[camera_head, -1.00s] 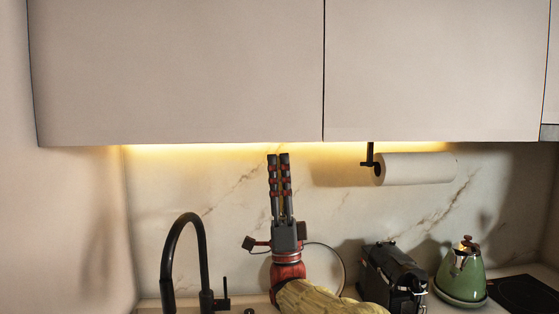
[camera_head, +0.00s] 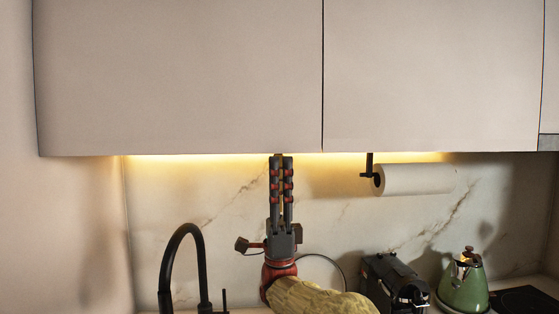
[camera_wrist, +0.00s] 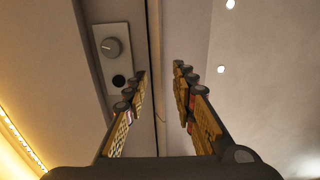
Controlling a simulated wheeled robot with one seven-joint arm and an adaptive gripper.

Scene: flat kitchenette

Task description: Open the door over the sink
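The left cabinet door (camera_head: 180,75) over the sink is a flat pale panel without a visible handle, and it looks shut. My gripper (camera_head: 281,156) points straight up in the head view. Its fingertips are at the door's lower edge, left of the seam between the two doors. In the wrist view my gripper (camera_wrist: 160,75) has its fingers clearly apart. The underside of the cabinet (camera_wrist: 70,70) and the door's edge strip (camera_wrist: 185,30) show past the fingers. I cannot tell whether either finger touches the door.
A black faucet (camera_head: 182,232) stands at lower left. A paper towel roll (camera_head: 418,179) hangs under the right cabinet door (camera_head: 430,75). A black coffee machine (camera_head: 392,280) and a green kettle (camera_head: 464,283) stand at lower right. A knob panel (camera_wrist: 111,50) is on the cabinet underside.

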